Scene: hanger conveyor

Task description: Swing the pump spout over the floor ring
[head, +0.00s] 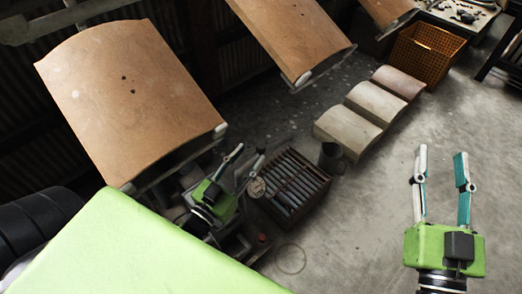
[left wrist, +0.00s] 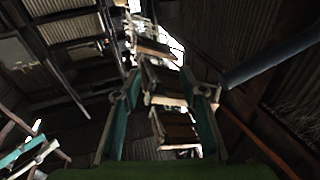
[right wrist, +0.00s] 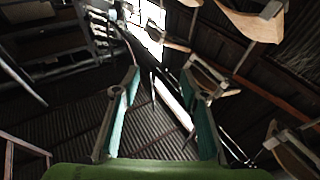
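The floor ring (head: 290,258) is a thin dark circle on the concrete at the bottom middle of the head view. A dark machine with a round dial (head: 257,187) and a small red part (head: 262,238) stands left of the ring, partly behind my left gripper; I cannot make out a spout on it for certain. My left gripper (head: 249,154) is open and empty, in front of this machine. Its open fingers also show in the left wrist view (left wrist: 161,80). My right gripper (head: 441,154) is open and empty above bare floor at the right; its fingers show in the right wrist view (right wrist: 160,75).
A large brown curved panel (head: 130,90) hangs at the upper left, with another (head: 295,35) beyond it. A dark slatted crate (head: 290,185), a dark bucket (head: 331,158) and several curved blocks (head: 375,103) stand on the floor. An orange crate (head: 425,55) is farther back.

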